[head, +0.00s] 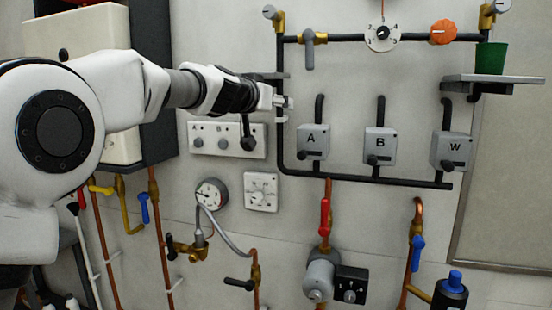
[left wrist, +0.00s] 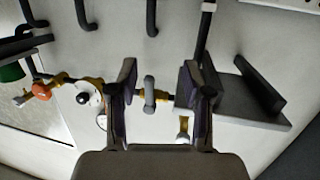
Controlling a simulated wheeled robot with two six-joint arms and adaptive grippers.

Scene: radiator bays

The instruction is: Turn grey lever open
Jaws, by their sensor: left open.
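The grey lever (head: 309,54) hangs straight down from a brass valve body (head: 318,37) on the horizontal black pipe, across the pipe's line. In the left wrist view the grey lever (left wrist: 149,92) appears between my two fingers, beyond their tips, with nothing gripped. My left gripper (head: 285,103) reaches in from the left, below and left of the lever in the head view, apart from it. Its fingers also show spread in the left wrist view (left wrist: 164,75). My right gripper is in neither view.
A dial (head: 382,38) and an orange knob (head: 443,32) sit right of the lever on the same pipe. A green cup (head: 490,58) stands on a small shelf (head: 505,80). Boxes A, B and W (head: 450,151) are below. A dark shelf (left wrist: 240,105) lies close to one finger.

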